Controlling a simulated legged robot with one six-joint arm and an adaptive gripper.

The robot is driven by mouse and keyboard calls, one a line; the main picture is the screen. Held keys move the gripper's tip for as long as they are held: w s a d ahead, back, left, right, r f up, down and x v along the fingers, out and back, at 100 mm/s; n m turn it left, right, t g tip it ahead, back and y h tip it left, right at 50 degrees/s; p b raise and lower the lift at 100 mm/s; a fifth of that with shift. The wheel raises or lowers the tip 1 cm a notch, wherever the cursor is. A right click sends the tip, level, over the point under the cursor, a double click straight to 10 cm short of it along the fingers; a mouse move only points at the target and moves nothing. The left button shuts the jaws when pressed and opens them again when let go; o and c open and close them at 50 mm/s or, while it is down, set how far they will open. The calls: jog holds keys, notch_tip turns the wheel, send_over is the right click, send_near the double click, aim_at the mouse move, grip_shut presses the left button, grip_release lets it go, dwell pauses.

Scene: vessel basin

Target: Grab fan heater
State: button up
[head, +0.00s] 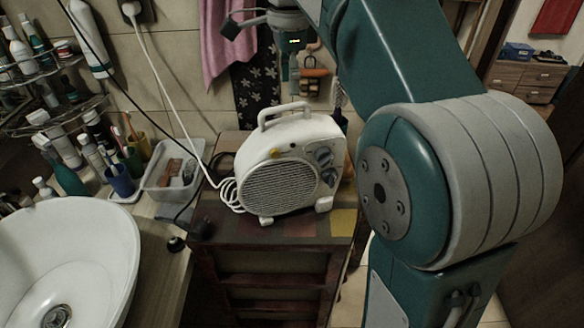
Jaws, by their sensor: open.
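The white fan heater (283,185) stands upright on top of a dark wooden stool with a patchwork top. It has a round grille on its front, two dark knobs at its right and a carrying handle on top. Its white cord lies coiled at its left side. My gripper (262,27) is at the top of the head view, above and behind the heater as seen here, apart from it and empty. One finger shows at the left and another part hangs down near the heater's handle. Part of the gripper is cut off by the frame's top edge.
A white basin (105,225) fills the lower left. A clear plastic box (172,178) and several bottles and cups stand on the counter beside the stool (270,240). A pink towel (222,45) and dark floral cloth hang behind. A wooden cabinet (525,82) stands far right.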

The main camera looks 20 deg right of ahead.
aim_at(289, 107)
jog(key=f, duration=0.5)
jog(key=shift+a, duration=0.2)
jog(key=shift+d+f, duration=0.15)
jog(key=shift+f, duration=0.25)
grip_shut()
